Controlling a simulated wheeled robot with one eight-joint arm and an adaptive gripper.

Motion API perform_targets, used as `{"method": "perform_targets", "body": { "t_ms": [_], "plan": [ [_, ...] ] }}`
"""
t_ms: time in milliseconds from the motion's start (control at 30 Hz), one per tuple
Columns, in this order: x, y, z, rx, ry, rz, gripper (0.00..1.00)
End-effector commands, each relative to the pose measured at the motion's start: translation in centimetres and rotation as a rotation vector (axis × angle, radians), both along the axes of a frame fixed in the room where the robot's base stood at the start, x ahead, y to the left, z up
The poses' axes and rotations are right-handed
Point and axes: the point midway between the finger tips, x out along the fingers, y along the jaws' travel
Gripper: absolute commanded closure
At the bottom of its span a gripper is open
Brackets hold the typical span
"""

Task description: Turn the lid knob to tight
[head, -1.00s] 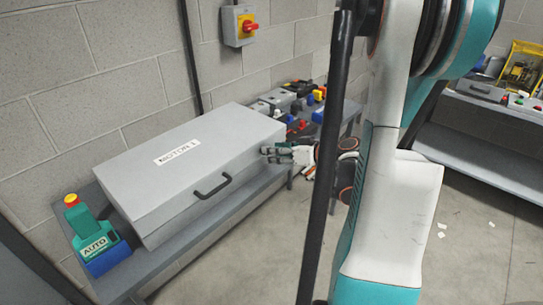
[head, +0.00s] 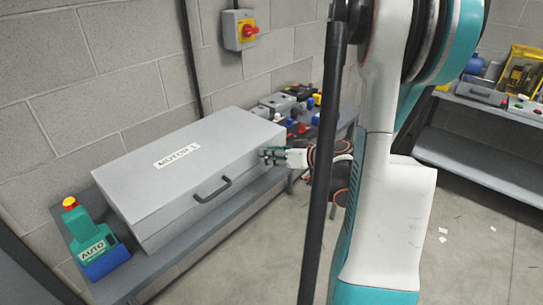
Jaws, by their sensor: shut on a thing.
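A long grey box with a lid (head: 180,150) labelled MOTOR 1 lies on the bench at the left, its lid down. A dark handle (head: 213,189) is on its front side. My gripper (head: 268,156) is at the right end of the box, its fingertips against that end face. It is shut on a small part there, which I take to be the lid knob. The fingers hide the knob, so I cannot see which way it points.
A green and blue AUTO unit with a yellow and red button (head: 90,240) stands at the bench's left end. Several small coloured parts (head: 298,112) lie behind the box. A red and yellow switch (head: 240,29) is on the wall. Another bench (head: 475,140) stands at right.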

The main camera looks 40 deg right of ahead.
Motion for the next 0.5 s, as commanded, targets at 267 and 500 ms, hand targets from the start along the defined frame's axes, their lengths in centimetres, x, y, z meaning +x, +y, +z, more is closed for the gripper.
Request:
{"method": "perform_targets", "body": {
  "t_ms": [267, 500],
  "plan": [
    [0.01, -0.11, -0.16, 0.093, 0.007, 0.001, 1.0],
    [0.02, -0.37, -0.34, 0.282, 0.022, 0.0, 1.0]
  ]
}}
